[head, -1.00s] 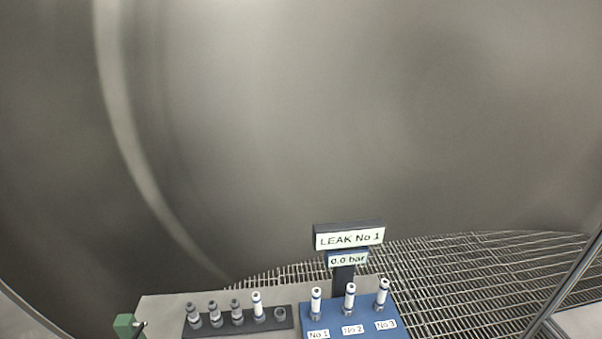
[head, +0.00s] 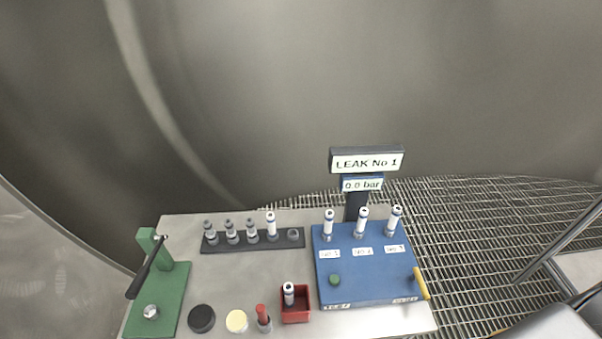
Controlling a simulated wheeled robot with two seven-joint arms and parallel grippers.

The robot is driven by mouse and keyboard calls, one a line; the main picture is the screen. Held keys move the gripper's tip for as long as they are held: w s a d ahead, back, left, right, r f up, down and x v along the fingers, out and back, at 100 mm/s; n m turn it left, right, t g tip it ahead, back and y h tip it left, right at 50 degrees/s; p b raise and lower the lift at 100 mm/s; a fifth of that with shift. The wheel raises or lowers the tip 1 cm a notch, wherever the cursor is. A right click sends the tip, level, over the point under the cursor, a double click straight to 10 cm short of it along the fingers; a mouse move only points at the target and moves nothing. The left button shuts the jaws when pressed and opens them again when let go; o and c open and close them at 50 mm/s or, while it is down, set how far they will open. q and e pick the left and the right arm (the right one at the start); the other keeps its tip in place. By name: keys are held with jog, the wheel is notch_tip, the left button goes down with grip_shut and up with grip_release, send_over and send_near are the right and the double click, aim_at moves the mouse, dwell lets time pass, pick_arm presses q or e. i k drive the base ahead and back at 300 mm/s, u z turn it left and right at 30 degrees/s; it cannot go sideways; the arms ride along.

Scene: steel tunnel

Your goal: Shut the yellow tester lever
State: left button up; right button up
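The yellow tester lever (head: 421,283) is at the right edge of the blue tester box (head: 345,287), slanting down toward the front. Neither of my grippers shows in the head view.
A dark rack (head: 290,238) with several fittings stands left of the tester. A green press (head: 172,290) with a black handle is at the far left. A red bin (head: 295,315) holding a white-topped fitting, a black disc (head: 201,318), a cream disc (head: 236,321) and a red-topped piece (head: 262,317) lie in front.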

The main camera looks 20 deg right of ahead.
aim_at(416, 275)
jog(key=z, duration=1.75)
